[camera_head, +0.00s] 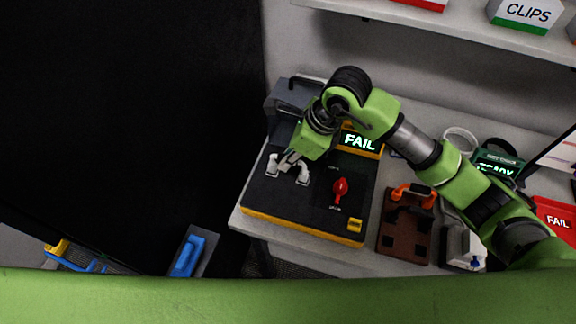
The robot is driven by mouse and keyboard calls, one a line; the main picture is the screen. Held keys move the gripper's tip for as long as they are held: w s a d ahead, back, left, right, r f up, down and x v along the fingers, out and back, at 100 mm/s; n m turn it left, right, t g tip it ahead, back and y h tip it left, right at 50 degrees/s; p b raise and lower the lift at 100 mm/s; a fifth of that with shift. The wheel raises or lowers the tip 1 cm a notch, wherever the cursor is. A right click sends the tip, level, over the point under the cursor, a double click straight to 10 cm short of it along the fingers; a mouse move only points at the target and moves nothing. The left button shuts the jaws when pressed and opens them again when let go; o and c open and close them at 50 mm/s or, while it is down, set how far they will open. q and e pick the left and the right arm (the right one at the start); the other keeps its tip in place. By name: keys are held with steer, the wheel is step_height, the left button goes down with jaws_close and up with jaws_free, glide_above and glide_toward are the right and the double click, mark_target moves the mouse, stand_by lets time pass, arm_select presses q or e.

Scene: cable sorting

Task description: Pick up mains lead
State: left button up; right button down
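My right gripper (288,160) reaches in from the right, pointing down over the left part of a dark tester box (312,212) with a yellow base edge. Its fingertips are close to two pale, curved, clamp-like pieces (303,174) on the box. Whether it touches them or grips anything is too small to tell. I cannot say for sure which thing is the mains lead. A dark looped cable (502,143) lies at the right rear of the bench, with a white loop (461,134) beside it. My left gripper is out of view.
The tester's display (360,142) reads FAIL; a red knob (340,187) stands up from the box. A brown board with an orange handle (405,230), a READY device (497,166) and a red FAIL bin (556,218) are to the right. A shelf (470,32) overhangs the bench.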

steer(key=shift+w, duration=0.1)
steer(key=shift+r+b, duration=0.5)
steer(key=shift+b, duration=0.05)
step_height(320, 180, up, 2)
steer(key=shift+b, duration=0.75)
steer(key=s+d+r+b, duration=0.3)
steer(key=s+d+r, duration=0.1)
steer(key=s+r, duration=0.9)
steer(key=shift+s+d, duration=0.2)
